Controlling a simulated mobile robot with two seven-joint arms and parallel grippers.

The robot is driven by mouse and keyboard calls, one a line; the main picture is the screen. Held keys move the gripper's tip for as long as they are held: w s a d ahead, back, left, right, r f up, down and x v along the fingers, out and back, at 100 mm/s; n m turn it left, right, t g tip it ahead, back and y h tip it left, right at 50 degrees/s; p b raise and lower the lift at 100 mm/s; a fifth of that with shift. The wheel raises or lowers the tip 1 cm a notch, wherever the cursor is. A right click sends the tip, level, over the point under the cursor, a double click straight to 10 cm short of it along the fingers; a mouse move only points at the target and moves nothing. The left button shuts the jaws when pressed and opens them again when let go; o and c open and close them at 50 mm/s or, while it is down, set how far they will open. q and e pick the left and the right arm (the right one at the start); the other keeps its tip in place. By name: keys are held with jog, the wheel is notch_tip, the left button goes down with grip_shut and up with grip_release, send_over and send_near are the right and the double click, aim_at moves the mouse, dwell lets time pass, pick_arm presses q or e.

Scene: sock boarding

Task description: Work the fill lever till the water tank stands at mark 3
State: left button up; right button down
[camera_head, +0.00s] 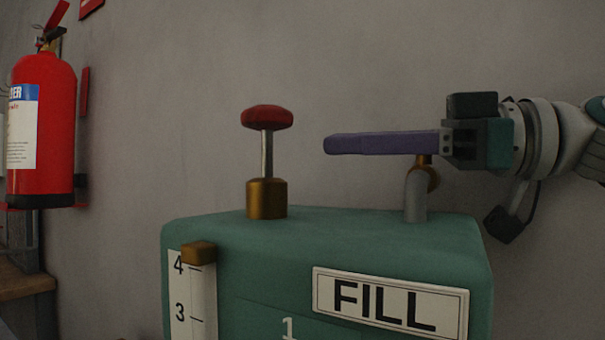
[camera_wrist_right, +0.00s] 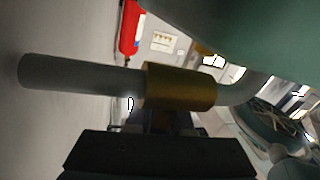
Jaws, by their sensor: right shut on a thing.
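The fill lever (camera_head: 380,143) is a purple bar lying nearly level above the green tank (camera_head: 260,235). It pivots on a brass joint (camera_head: 428,178) on a grey post (camera_head: 415,198). My right gripper (camera_head: 446,142) is shut on the lever's right end, by the joint, and the bar sticks out to the left. A white gauge (camera_head: 203,308) on the tank front shows 4 and 3; a brass block (camera_head: 199,252) sits at its top, about at 4. I cannot tell whether it marks the level. The right wrist view shows the brass joint (camera_wrist_right: 180,86) close up.
A red-topped plunger (camera_head: 267,118) in a brass collar (camera_head: 266,198) stands on the tank, left of the lever. A FILL plate (camera_head: 390,302) is on the tank front. A fire extinguisher (camera_head: 42,120) hangs on the wall at far left. Air around the lever is clear.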

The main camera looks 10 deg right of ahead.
pick_arm(q)
jog(key=shift+w+f, duration=0.1)
pick_arm(e)
jog(key=shift+f, duration=0.1)
pick_arm(q)
jog(key=shift+w, duration=0.1)
pick_arm(e)
jog(key=c, duration=0.9)
grip_release()
jog(key=shift+o, duration=0.2)
pick_arm(q)
notch_tip(320, 180, up, 3)
jog(key=p, duration=0.3)
pick_arm(e)
notch_tip(320, 180, up, 20)
